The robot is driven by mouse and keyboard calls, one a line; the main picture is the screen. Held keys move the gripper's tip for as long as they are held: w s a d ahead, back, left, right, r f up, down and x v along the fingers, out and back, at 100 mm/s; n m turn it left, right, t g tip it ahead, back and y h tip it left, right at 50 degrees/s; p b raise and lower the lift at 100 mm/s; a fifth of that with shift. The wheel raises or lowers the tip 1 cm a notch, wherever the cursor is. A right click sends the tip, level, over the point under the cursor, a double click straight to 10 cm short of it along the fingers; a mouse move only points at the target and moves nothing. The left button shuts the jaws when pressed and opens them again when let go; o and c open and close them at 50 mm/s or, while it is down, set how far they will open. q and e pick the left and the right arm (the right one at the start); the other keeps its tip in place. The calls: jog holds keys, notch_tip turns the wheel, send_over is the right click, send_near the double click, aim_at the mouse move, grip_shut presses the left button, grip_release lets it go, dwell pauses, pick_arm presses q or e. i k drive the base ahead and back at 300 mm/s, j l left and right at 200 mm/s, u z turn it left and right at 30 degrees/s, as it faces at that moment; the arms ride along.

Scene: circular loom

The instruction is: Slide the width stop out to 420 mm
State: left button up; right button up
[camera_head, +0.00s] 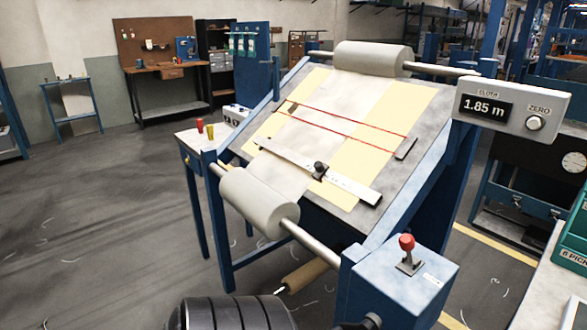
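The width stop (320,170) is a dark block with a round knob on a pale ruled bar (350,184). The bar lies slantwise across the lower part of the sloping cloth table (425,150). The stop sits a little right of the bar's middle; the scale figures are too small to read. White cloth (330,104) with yellow side strips lies under it. Two red lines cross the cloth above the bar, with a small dark plate (405,148) at their right end. Neither gripper can be made out in the head view.
Grey rollers stand at the table's top (372,58) and lower edge (258,203). A counter box (512,108) reading 1.85 m is at right. A blue box (405,280) with a red-knobbed lever (407,243) stands at the front. Open floor lies left.

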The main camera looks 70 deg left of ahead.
aim_at(320, 168)
jog(key=u, duration=2)
